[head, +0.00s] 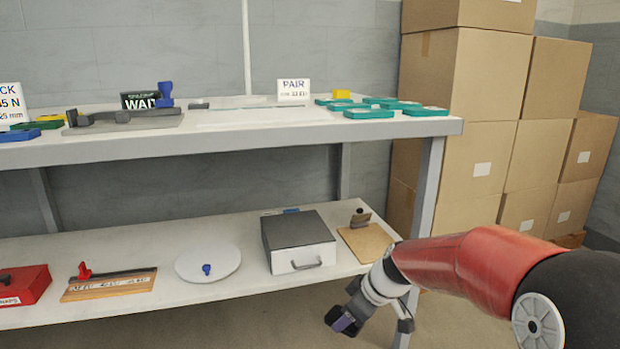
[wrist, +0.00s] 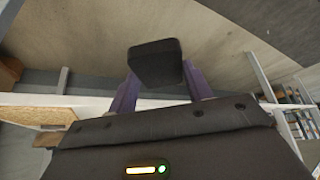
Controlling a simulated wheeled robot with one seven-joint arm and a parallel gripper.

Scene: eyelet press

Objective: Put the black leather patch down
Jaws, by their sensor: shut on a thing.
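My gripper (head: 343,321) hangs low in the head view, in front of the lower shelf and below its front edge. In the wrist view, its two purple fingers are shut on a small black block-like piece (wrist: 155,64), which I take to be the black leather patch. The piece sits between the fingertips, clear of any surface that I can see. In the head view, the patch cannot be told apart from the dark gripper parts.
The upper bench top (head: 240,137) holds teal trays (head: 368,112), a PAIR sign (head: 293,88) and a grey press-like tool (head: 122,119). The lower shelf (head: 130,238) carries a grey-lidded box (head: 297,240), white disc (head: 207,263), wooden boards and a red box (head: 24,285). Cartons (head: 470,110) stand right.

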